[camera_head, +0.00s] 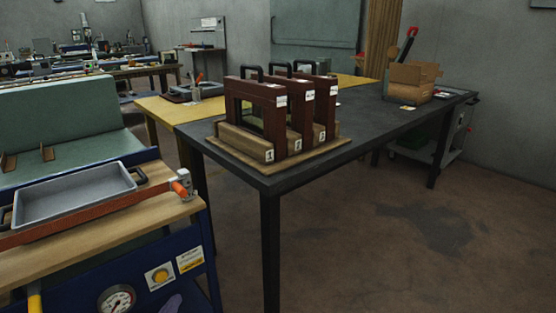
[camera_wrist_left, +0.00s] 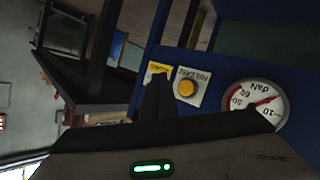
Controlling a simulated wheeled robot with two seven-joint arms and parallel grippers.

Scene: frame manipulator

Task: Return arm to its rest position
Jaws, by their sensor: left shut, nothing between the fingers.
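My left gripper (camera_wrist_left: 158,90) shows in the wrist view as dark fingers that are shut together with nothing between them. It points toward the blue front panel (camera_wrist_left: 220,70) of the machine. In that view the fingertips appear beside the yellow round button (camera_wrist_left: 186,88) and near the pressure gauge (camera_wrist_left: 255,106); the gap to the panel cannot be told. In the head view only a small greyish shape at the bottom edge, right of the gauge (camera_head: 117,300), may be part of my left gripper. My right gripper is not in view.
A dark table (camera_head: 340,150) carries brown frames (camera_head: 258,105) on a wooden base (camera_head: 232,152) and cardboard boxes (camera_head: 412,82). The floor at right (camera_head: 430,235) is clear.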

